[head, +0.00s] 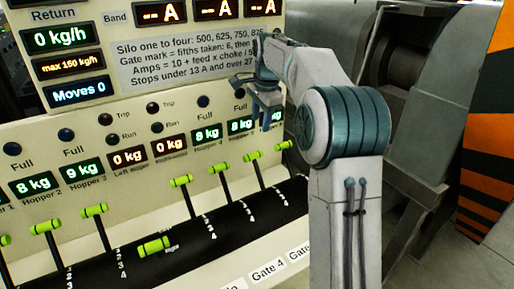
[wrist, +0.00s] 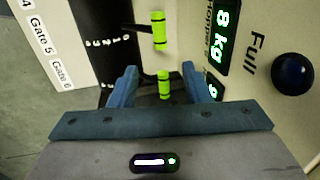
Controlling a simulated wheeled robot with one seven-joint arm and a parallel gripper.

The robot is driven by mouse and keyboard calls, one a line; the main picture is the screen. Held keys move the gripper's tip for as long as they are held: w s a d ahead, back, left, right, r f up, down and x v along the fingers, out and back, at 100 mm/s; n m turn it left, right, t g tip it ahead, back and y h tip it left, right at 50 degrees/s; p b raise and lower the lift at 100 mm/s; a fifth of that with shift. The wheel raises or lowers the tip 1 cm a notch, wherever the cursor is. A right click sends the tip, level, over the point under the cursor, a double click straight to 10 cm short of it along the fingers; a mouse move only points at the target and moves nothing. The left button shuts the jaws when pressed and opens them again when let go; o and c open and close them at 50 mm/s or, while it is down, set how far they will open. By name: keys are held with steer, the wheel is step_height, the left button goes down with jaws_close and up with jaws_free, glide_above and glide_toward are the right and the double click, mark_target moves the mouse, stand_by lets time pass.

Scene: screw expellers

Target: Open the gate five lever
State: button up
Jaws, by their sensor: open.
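A row of upright levers with bright green handles stands on the sloping panel, including one handle (head: 253,155) just below my gripper and another (head: 284,145) at the row's right end. In the head view my gripper (head: 265,117) hangs in front of the panel above these handles. In the wrist view the open fingers (wrist: 161,84) point at the panel, with one green handle (wrist: 164,85) appearing between them, apart from both. A second handle (wrist: 159,30) lies beyond, beside the 8 kg display. The Gate 5 label (wrist: 42,37) shows at left.
Hopper displays (head: 208,133) and round lamps (head: 203,101) line the panel above the levers. A short green horizontal handle (head: 154,246) sits lower in the slot area. A grey metal machine (head: 415,110) stands at right, near my arm.

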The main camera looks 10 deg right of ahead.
mark_target(257, 152)
steer(key=f, duration=0.4)
steer(key=w+f+p, duration=0.1)
steer(key=f, duration=0.4)
steer(key=w+f, duration=0.1)
steer(key=f, duration=0.3)
steer(key=shift+w+a+f, duration=0.15)
steer(key=shift+w+a, duration=0.1)
steer(key=shift+a, duration=0.1)
steer(key=shift+c, duration=0.3)
jaws_close()
